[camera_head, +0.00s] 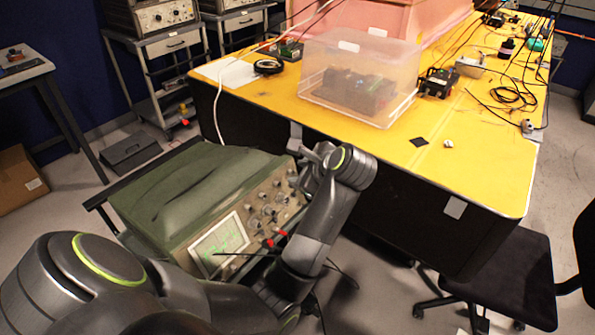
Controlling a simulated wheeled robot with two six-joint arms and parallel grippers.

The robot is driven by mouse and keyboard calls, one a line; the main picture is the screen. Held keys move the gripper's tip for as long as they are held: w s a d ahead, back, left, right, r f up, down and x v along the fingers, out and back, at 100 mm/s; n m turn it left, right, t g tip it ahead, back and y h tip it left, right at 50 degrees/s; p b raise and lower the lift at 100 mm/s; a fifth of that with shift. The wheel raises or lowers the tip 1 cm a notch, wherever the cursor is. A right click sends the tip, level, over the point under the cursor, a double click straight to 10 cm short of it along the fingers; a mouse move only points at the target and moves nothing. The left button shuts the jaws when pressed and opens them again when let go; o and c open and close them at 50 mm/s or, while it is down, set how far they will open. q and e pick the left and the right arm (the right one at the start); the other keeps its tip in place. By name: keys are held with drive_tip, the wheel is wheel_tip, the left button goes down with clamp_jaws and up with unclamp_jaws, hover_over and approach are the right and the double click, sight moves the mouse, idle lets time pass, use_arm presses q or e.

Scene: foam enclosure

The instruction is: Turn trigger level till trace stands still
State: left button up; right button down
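The oscilloscope (185,195) has a green case and stands on a cart left of the yellow table. Its front panel faces right and down in the picture. The lit screen (222,240) shows green trace lines, too small to tell whether they stand still. Several knobs (262,212) sit along the panel beyond the screen. My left arm crosses in front of the panel. My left gripper (305,165) is at the panel's far end, close to the knobs there. Its fingertips are small and partly covered, so contact and opening are unclear. The trigger level knob cannot be told apart.
The yellow table (455,185) is close behind my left wrist, with a clear plastic box (360,80) on it. Red plugs (276,238) and a dark lead are at the panel's lower edge. A black chair (505,280) stands at right.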

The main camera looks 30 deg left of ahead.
use_arm(q)
drive_tip(key=shift+w+a+f, duration=0.25)
drive_tip(key=shift+a+f, duration=0.2)
drive_tip(key=shift+a, duration=0.05)
drive_tip(key=shift+s, duration=0.1)
drive_tip(key=shift+c, duration=0.5)
clamp_jaws()
drive_tip(key=shift+r, duration=0.1)
